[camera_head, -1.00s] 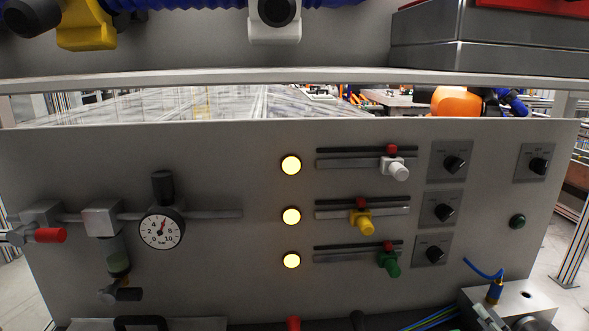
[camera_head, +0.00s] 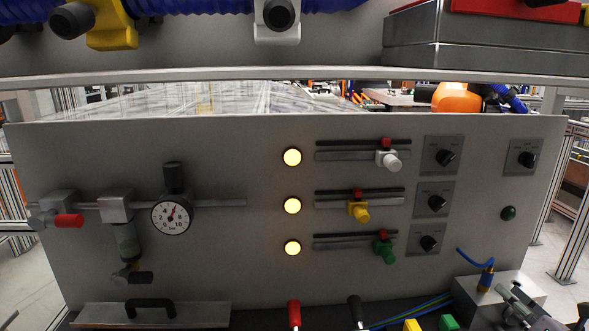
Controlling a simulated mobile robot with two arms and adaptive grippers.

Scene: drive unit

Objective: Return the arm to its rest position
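My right gripper (camera_head: 525,303) shows at the lower right corner of the head view, partly cut off by the frame edge. It is in front of the metal block with the blue tube, and I see nothing clearly held in it. Its fingers are too small and cropped to tell whether they are open or shut. My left gripper is not in view.
A grey panel (camera_head: 250,150) carries a pressure gauge (camera_head: 171,217), lit lamps (camera_head: 292,157), sliders and black knobs (camera_head: 446,157). A metal block (camera_head: 465,300) stands at the lower right. Red (camera_head: 295,314) and black levers (camera_head: 356,308) stand at the bottom.

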